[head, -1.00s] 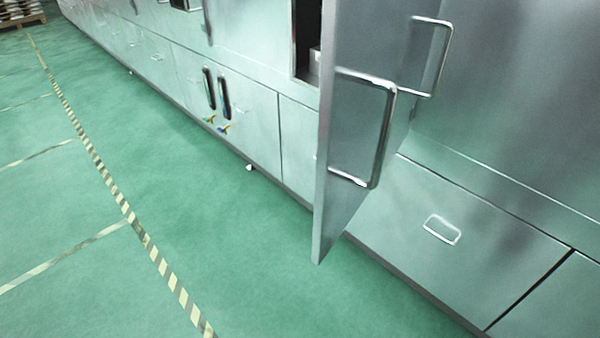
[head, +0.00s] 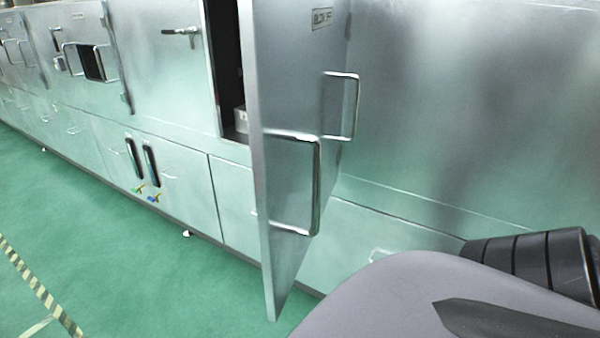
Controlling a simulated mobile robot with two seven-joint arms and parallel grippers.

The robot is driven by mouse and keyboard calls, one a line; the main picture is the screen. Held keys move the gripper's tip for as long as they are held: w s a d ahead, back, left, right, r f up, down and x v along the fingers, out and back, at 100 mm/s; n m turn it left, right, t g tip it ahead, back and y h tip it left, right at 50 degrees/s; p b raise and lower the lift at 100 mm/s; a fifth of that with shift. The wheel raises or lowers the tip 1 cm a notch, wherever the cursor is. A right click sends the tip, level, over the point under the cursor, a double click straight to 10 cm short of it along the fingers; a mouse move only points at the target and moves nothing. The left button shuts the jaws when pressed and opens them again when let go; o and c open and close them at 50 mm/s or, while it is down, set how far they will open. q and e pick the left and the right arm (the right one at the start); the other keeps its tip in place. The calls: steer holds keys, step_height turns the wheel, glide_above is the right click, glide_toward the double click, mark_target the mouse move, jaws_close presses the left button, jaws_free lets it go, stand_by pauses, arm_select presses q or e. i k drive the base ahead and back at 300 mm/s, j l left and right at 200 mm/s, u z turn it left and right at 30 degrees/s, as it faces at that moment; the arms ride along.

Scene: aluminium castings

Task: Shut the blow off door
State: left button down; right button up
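The blow off door (head: 287,110) is a tall brushed-metal panel standing open, swung out from the metal cabinet front. A bar handle (head: 317,185) is on its face near the free edge. A second bar handle shape (head: 356,105) shows farther right; I cannot tell whether it is fixed to the door or a reflection. The dark opening (head: 228,70) shows left of the door, with a small light box-like part low inside. A small label (head: 322,20) is high on the door. Neither gripper shows. A grey and black arm part of mine covers the lower right.
The green floor (head: 120,260) in front is clear, with a striped line (head: 38,290) at the lower left.

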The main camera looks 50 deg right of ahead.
mark_target(294, 52)
steer(key=k+l, duration=0.2)
steer(key=l, duration=0.25)
steer(key=k+l+u, duration=0.15)
steer(key=l, duration=0.3)
steer(key=k+l, duration=0.35)
